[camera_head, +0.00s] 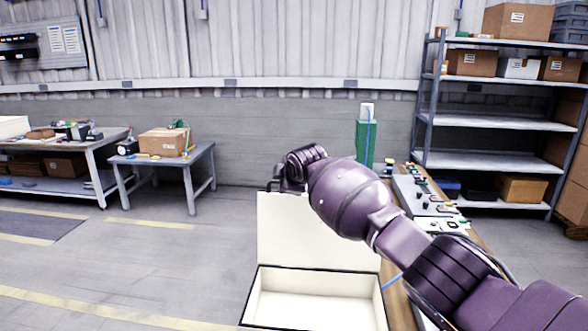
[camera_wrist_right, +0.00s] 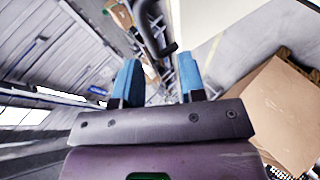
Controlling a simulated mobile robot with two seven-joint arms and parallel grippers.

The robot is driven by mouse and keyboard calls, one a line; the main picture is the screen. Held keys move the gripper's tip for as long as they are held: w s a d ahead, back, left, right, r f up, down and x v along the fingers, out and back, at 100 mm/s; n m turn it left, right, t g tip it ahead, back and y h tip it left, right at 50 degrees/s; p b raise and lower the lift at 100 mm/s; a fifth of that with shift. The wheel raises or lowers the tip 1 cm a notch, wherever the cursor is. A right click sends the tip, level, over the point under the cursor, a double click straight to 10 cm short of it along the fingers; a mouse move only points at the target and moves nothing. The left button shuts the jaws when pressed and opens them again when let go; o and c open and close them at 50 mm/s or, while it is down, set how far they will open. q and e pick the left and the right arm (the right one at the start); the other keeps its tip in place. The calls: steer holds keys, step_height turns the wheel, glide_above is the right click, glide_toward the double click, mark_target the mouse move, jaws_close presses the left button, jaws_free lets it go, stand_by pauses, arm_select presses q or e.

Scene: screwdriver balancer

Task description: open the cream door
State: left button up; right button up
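The cream door (camera_head: 300,232) is a flat cream panel, seen raised behind a cream, dark-edged open box (camera_head: 312,296). My right arm covers its upper right part. My right gripper is at the far end of that arm, above the panel's top edge; its fingers are hidden in the head view. In the right wrist view the gripper (camera_wrist_right: 159,82) has two blue fingertips spread apart with nothing between their pads. A dark bent bar (camera_wrist_right: 158,32), perhaps a handle, lies ahead of the fingertips beside a cream surface (camera_wrist_right: 212,22). My left gripper is out of view.
A long bench (camera_head: 400,296) with small parts runs along the box's right side, partly behind my arm. A green stand (camera_head: 366,142) is at its far end. A grey table (camera_head: 200,154) and metal shelves (camera_head: 485,124) stand further back. The floor left of the box is clear.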

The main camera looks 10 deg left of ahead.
steer(key=v, duration=0.7)
stand_by(0.3)
